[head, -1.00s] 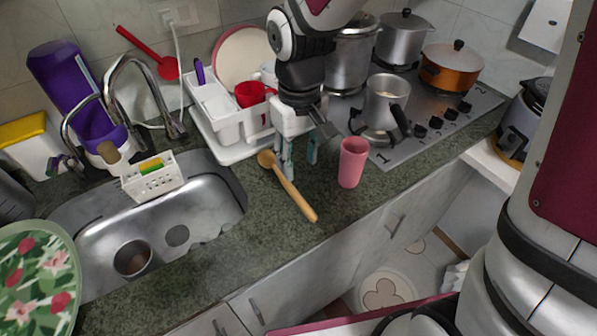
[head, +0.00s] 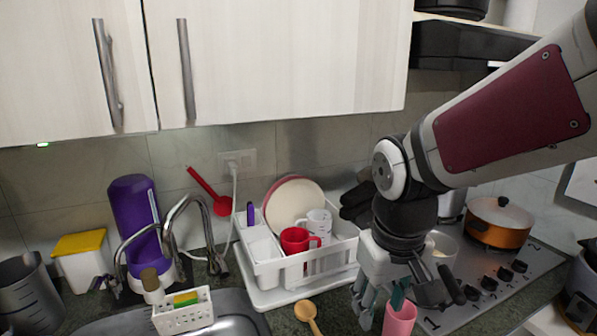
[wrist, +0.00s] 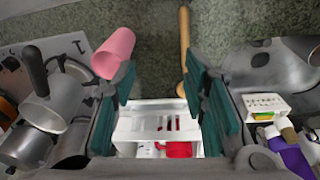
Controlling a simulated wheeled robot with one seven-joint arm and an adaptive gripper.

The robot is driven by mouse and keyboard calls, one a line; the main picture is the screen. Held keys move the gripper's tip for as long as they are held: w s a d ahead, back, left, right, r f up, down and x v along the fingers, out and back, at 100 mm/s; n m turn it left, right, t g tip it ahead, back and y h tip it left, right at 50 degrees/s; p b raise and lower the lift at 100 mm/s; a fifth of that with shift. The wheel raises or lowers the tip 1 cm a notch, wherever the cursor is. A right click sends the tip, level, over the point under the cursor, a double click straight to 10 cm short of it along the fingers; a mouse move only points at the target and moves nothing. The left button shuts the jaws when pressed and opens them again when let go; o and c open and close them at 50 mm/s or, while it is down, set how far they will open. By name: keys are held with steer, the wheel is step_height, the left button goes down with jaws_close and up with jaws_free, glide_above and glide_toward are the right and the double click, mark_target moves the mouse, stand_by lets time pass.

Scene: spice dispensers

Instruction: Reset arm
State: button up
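My gripper (head: 383,312) hangs pointing down over the counter, in front of the dish rack and left of the pink cup in the head view. In the wrist view my gripper (wrist: 160,100) shows its two teal-padded fingers wide apart with nothing held between them. The pink cup (head: 399,319) stands on the counter, partly cut off by the head view's bottom edge. The pink cup (wrist: 113,53) also shows beyond the left finger in the wrist view. The task names no other object.
A white dish rack (head: 300,270) holds a red mug (head: 298,241) and plates. A wooden spoon (head: 308,314) lies on the counter. The stove at right carries an orange pot (head: 498,222). White cabinets (head: 270,60) hang above. The sink is at lower left.

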steer(key=s+d+r+m+t, duration=0.1)
steer(key=s+d+r, duration=0.2)
steer(key=s, duration=0.2)
steer(key=s+d+r+m+t, duration=0.2)
steer(key=s+d+r, duration=0.1)
steer(key=s, duration=0.3)
steer(key=shift+s+d+r, duration=0.25)
steer(key=shift+d, duration=0.05)
stand_by(0.4)
